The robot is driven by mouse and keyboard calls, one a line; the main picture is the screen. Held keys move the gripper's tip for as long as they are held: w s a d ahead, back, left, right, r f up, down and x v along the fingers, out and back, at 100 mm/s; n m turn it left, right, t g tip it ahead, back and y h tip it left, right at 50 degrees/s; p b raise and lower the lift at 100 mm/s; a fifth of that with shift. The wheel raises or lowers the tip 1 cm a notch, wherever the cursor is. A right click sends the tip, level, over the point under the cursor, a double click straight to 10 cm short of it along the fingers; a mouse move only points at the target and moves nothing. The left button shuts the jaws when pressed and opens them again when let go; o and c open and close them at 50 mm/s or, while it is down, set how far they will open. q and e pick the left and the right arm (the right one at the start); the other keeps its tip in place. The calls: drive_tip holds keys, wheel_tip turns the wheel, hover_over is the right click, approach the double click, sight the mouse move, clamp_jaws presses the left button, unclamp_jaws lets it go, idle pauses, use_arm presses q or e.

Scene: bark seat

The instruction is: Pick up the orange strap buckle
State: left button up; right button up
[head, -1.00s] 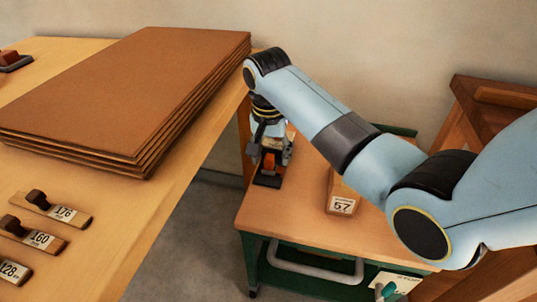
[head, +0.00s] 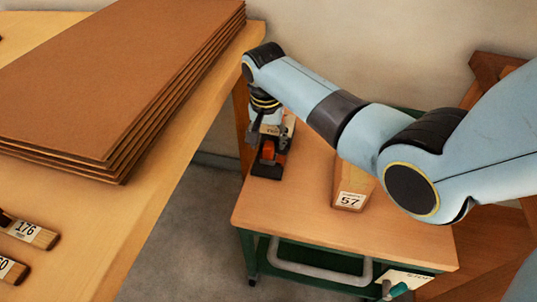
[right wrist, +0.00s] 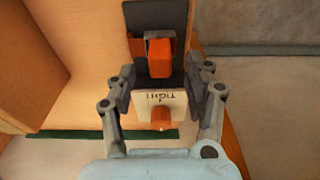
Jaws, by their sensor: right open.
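The orange strap buckle (head: 269,151) sits in a metal frame on a dark base at the back left of the small wooden-topped cart. In the right wrist view the buckle (right wrist: 160,58) shows at the upper middle. My right gripper (right wrist: 161,78) is open, its fingers spread to both sides and apart from the buckle. In the head view the right gripper (head: 267,137) hangs down over it and partly hides it. A white plate marked TIGHT (right wrist: 146,103), with an orange peg, lies between the fingers. My left gripper is not in view.
A wooden block marked 57 (head: 351,199) stands to the right on the cart top (head: 290,215). The workbench at left carries a stack of brown boards (head: 110,90) and numbered wooden pieces (head: 28,232). A wall stands behind. The cart's front top is clear.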

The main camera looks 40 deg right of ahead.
sight(269, 145)
wheel_tip(269, 145, down, 3)
drive_tip(key=shift+w+d+f+b, duration=0.15)
drive_tip(key=shift+f+b, duration=0.05)
drive_tip(key=shift+b, duration=0.25)
clamp_jaws()
